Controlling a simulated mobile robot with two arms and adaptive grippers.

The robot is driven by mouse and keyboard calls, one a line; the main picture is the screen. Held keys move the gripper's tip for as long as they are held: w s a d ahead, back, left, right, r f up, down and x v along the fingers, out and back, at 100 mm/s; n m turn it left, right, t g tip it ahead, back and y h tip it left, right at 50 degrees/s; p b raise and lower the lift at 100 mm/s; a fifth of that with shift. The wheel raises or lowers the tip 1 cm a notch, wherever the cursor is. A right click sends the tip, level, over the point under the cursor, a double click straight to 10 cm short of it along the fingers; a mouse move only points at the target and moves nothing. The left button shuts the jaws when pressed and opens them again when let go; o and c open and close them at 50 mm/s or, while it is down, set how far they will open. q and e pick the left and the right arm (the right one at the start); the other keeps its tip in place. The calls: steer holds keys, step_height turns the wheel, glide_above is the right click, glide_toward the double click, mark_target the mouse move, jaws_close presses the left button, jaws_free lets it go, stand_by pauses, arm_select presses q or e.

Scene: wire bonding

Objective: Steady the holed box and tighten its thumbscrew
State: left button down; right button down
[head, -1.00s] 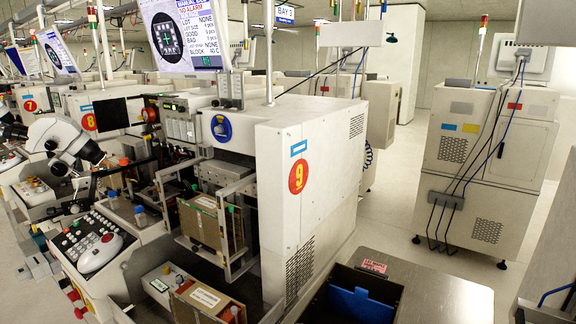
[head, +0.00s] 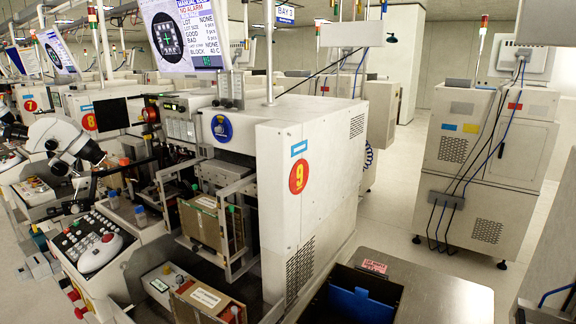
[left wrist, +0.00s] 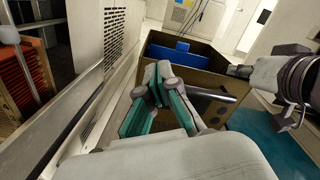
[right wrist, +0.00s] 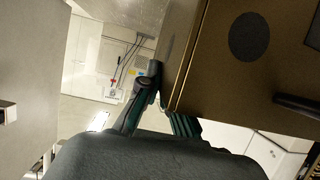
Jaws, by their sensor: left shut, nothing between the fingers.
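A brown panel with a dark round hole (right wrist: 249,37) fills the upper right of the right wrist view, and I take it to be the holed box. My right gripper (right wrist: 162,103) has its fingers by the panel's lower left corner; whether they clamp it is unclear. In the left wrist view a brown open box (left wrist: 225,82) with a blue inside stands beyond my left gripper (left wrist: 158,82), which is shut and empty in front of it. My right gripper shows there near the box's right side. I cannot make out the thumbscrew. Neither gripper shows in the head view.
In the head view, a dark bin with a blue insert (head: 352,303) stands on a metal cart top (head: 440,296) beside white machine 9 (head: 310,200). Brown magazine boxes (head: 200,226) sit at the machine's front. Open floor (head: 395,240) lies behind the cart.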

steer(key=c, duration=1.2)
jaws_free()
steer(key=shift+c, duration=0.2)
steer(key=shift+s, duration=0.1)
